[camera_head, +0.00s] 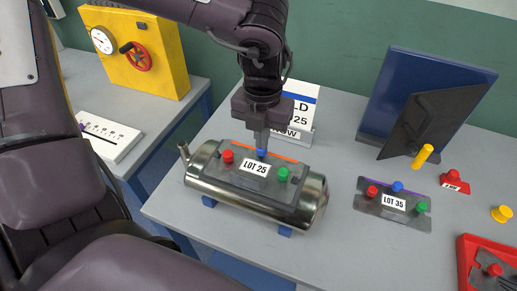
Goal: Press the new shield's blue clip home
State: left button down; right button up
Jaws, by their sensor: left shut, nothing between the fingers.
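A grey shield labelled LOT 25 (230,175) lies on top of a shiny metal canister (313,203). It carries a red clip (227,156), a blue clip (261,152) and a green clip (283,174). My left gripper (262,146) points straight down over the blue clip, shut and with nothing between its fingers. Its tips are at the top of the blue clip and hide part of it; I cannot tell whether they touch or how deep the clip sits. My right gripper is not in view.
The canister rests on blue supports (285,231) on a grey table. A second shield, LOT 35 (375,210), lies to the right. A dark panel (430,110) with a yellow handle, a red tray (464,262) and a sign (302,95) stand around. A yellow gauge box (165,60) is at back left.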

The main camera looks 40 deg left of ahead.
pick_arm(q)
jog(key=shift+f, duration=0.3)
jog(key=shift+r, duration=0.1)
jog(key=shift+b, duration=0.35)
dwell(0.3)
jog(key=c, duration=1.5)
grip_release()
jog(key=shift+r+p, duration=1.8)
jog(key=shift+r, duration=1.15)
